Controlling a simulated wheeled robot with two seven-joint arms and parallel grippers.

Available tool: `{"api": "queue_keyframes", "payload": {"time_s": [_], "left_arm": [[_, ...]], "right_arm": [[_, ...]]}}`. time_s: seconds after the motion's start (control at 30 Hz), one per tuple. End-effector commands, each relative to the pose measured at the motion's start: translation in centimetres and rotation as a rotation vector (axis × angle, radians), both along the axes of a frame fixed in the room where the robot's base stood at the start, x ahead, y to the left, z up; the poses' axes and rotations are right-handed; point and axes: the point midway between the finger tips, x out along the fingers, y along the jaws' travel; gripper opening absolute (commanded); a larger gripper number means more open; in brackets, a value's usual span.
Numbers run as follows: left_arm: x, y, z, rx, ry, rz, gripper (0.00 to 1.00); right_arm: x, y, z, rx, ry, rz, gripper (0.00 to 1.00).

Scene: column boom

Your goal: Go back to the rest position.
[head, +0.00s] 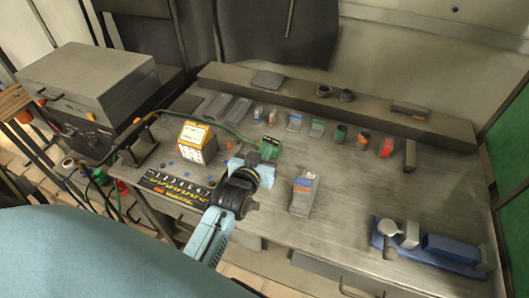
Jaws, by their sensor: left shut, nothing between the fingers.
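My left arm reaches up from the lower left in the head view. Its gripper (269,148) is over the middle of the grey workbench (345,195), with its fingers closed and nothing held. A green cable runs to the spot beside the fingers, but I cannot tell whether it touches them. My right gripper is out of view.
A yellow and white box (197,143) stands left of the gripper, and a grey box (303,194) stands to its right. Several small items line the back. A blue tray (459,250) holds things at the right. A grey case (88,77) stands at the left.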

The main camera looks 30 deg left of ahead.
Motion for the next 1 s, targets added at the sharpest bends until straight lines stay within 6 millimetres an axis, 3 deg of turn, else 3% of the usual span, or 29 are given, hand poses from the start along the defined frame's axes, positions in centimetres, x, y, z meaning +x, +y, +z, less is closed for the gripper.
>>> {"api": "queue_keyframes", "payload": {"time_s": [0.37,0.53,0.67,0.8,1.0], "left_arm": [[0.0,0.0,0.0,0.0,0.001,0.0,0.0],[-1.4,-0.2,-0.6,0.007,0.081,-0.023,0.0],[-4.8,-0.8,-1.7,0.019,0.252,-0.069,0.0],[-10.0,-1.9,-2.7,0.035,0.48,-0.136,0.0],[-16.4,-3.2,-3.0,0.054,0.72,-0.21,0.0]], "right_arm": [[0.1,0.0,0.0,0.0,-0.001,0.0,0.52],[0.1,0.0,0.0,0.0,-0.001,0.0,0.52],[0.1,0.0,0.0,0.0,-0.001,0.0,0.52],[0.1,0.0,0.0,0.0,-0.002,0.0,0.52],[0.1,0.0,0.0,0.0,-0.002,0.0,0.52]]}}
